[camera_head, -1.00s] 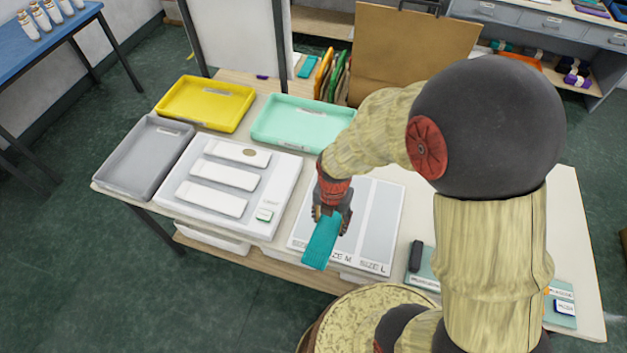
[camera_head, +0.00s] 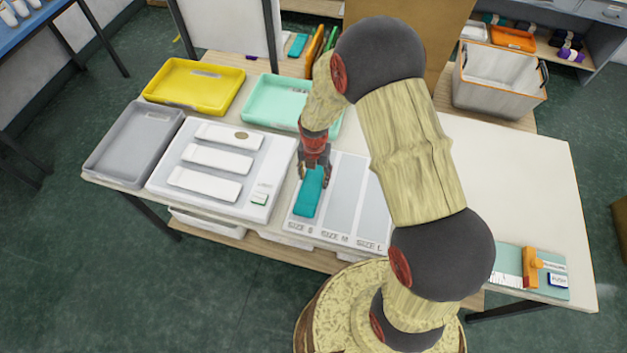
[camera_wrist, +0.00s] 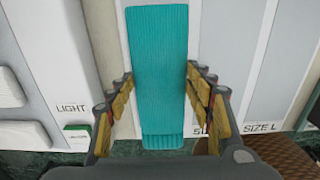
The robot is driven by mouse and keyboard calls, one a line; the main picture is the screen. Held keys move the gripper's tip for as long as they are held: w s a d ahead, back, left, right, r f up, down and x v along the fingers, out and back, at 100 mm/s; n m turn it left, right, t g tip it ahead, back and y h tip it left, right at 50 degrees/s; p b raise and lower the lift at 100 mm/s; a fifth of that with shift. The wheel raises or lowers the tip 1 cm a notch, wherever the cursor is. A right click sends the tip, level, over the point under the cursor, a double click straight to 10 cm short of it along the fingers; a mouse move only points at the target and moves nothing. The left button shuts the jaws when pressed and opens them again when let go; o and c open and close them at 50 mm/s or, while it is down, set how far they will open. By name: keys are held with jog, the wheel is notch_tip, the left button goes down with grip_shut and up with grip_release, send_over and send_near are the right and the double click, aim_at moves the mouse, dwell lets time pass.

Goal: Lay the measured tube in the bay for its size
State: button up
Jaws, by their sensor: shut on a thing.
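The teal ribbed tube (camera_head: 308,192) is long and flat, and it is over the size S bay of the white sizing board (camera_head: 345,195). It fills the middle of the wrist view (camera_wrist: 159,70), lengthwise along the bay. My gripper (camera_head: 315,176) is shut on its two long edges, with the fingertips (camera_wrist: 159,76) at either side. The bays marked M and L are bare in what shows. I cannot tell whether the tube touches the board or hangs just above it.
Left of the board is a white panel (camera_head: 252,172) with several pale slots. Grey (camera_head: 112,170), yellow (camera_head: 170,95) and mint (camera_head: 262,110) trays stand behind and left. A measuring gauge with an orange slider (camera_head: 534,268) lies at right.

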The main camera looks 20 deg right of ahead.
aim_at(314, 176)
jog(key=shift+w+f, duration=0.25)
jog(key=shift+f, duration=0.05)
jog(key=shift+w+f, duration=0.15)
jog(key=shift+f, duration=1.5)
jog(key=shift+f, duration=0.1)
jog(key=o, duration=0.9)
